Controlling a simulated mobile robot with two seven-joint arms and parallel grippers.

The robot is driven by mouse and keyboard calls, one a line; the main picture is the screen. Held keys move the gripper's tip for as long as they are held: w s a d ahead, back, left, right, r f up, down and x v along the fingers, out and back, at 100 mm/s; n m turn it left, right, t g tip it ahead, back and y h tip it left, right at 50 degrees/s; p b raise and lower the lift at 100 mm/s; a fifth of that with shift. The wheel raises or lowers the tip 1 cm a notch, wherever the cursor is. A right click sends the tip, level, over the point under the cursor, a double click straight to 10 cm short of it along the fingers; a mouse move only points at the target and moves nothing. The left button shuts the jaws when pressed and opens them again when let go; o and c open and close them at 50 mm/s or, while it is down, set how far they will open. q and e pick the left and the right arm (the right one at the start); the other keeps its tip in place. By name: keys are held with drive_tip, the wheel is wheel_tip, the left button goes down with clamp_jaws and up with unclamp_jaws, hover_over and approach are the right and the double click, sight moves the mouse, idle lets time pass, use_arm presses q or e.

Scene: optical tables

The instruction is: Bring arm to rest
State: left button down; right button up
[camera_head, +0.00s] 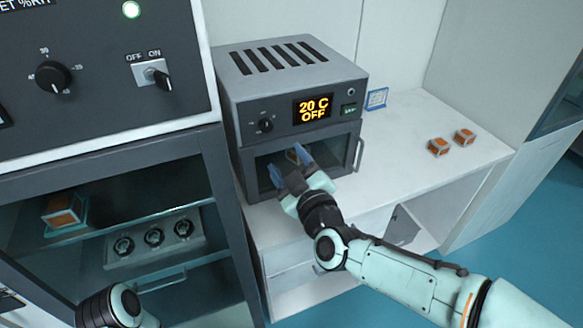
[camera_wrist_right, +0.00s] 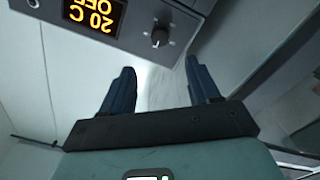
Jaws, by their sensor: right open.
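My right arm (camera_head: 400,277) reaches in from the lower right. My right gripper (camera_head: 290,164) is in front of the small grey oven (camera_head: 290,72), at its dark front window, with its two blue fingers apart. In the wrist view the right gripper (camera_wrist_right: 163,82) is open, and only a pale blurred surface shows between its fingers. The oven display (camera_head: 313,107) reads "20 C OFF"; it shows upside down in the wrist view (camera_wrist_right: 95,12).
Two orange and white cubes (camera_head: 438,147) (camera_head: 464,137) sit on the white bench (camera_head: 400,165), right of a small blue-framed sign (camera_head: 377,98). At left a large dark cabinet (camera_head: 215,190) holds another orange cube (camera_head: 63,209) and a rack (camera_head: 155,243). The bench's right part has free room.

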drive_tip(key=shift+s+d, duration=0.15)
drive_tip(key=shift+s, duration=0.4)
